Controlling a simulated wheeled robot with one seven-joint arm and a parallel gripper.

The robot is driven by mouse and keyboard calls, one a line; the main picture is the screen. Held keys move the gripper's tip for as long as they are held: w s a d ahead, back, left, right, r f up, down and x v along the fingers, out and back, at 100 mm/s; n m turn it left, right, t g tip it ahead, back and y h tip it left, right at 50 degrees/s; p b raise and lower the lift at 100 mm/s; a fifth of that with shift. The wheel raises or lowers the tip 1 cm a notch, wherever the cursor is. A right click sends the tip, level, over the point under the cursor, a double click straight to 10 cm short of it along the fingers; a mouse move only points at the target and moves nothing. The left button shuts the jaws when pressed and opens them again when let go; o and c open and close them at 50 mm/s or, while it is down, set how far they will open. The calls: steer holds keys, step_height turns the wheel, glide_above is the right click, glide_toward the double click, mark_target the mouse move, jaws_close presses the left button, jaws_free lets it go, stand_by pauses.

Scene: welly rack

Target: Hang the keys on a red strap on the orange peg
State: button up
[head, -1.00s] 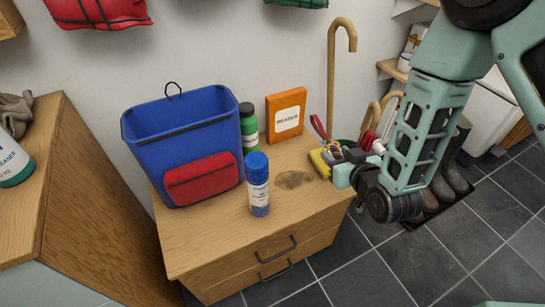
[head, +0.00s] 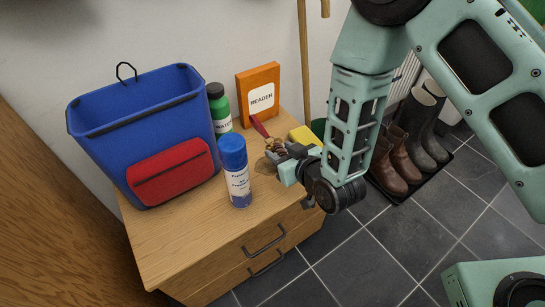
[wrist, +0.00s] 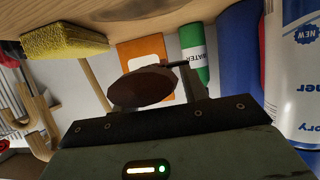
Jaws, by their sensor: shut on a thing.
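The keys (head: 277,147), brass-coloured, are at the tips of my gripper (head: 285,158), above the wooden cabinet top. Their red strap (head: 259,126) sticks out up and to the left. My gripper is shut on the keys, just right of a blue-capped spray can (head: 238,185). In the wrist view a dark brown rounded thing (wrist: 145,88) sits in front of the jaws; I cannot tell whether it is part of the keys. The orange peg is not in view.
A blue bag (head: 145,120) with a red pocket, a green bottle (head: 219,110) and an orange reader book (head: 258,92) stand on the cabinet (head: 185,235). A yellow sponge (head: 305,137) is behind my gripper. Boots (head: 390,165) stand on a floor mat at right.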

steer(key=shift+f+b, duration=0.65)
steer(key=shift+f, duration=2.5)
steer(key=shift+f, duration=0.1)
steer(key=o, duration=1.3)
